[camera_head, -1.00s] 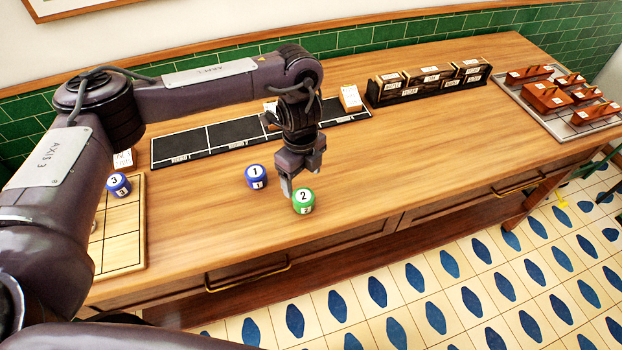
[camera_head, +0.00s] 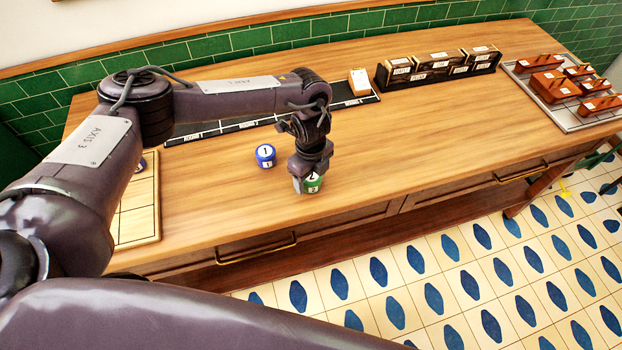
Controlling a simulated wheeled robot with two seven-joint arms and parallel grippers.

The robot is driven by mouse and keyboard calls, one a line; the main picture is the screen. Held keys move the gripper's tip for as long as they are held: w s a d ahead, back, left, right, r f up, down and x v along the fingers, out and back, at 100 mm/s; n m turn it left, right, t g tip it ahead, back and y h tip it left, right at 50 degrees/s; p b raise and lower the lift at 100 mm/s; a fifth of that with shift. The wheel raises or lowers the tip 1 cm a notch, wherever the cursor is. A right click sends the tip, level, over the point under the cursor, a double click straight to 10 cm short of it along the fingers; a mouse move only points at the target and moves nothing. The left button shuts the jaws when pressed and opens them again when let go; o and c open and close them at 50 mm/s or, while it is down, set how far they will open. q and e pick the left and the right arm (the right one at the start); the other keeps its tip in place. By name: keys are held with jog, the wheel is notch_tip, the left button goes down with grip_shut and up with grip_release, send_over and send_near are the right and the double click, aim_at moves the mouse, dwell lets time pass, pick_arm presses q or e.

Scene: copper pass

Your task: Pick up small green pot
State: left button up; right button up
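The small green pot (camera_head: 314,184), with a white label marked 2, stands on the wooden counter near its front edge. My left gripper (camera_head: 308,184) is right over it and points down. One finger shows at the pot's left side, and the gripper hides the top left of the pot. The other finger is hidden, so I cannot tell whether the fingers have closed on it. My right gripper is not in view.
A blue pot marked 1 (camera_head: 265,155) stands just left of the gripper. A wooden board (camera_head: 138,222) lies at left, partly behind my arm. Dark boxes (camera_head: 438,68) and a tray (camera_head: 560,118) of reddish-brown blocks stand at back right. The counter's middle right is clear.

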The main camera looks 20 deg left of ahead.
pick_arm(q)
jog(key=c, duration=0.7)
jog(key=shift+c, duration=0.9)
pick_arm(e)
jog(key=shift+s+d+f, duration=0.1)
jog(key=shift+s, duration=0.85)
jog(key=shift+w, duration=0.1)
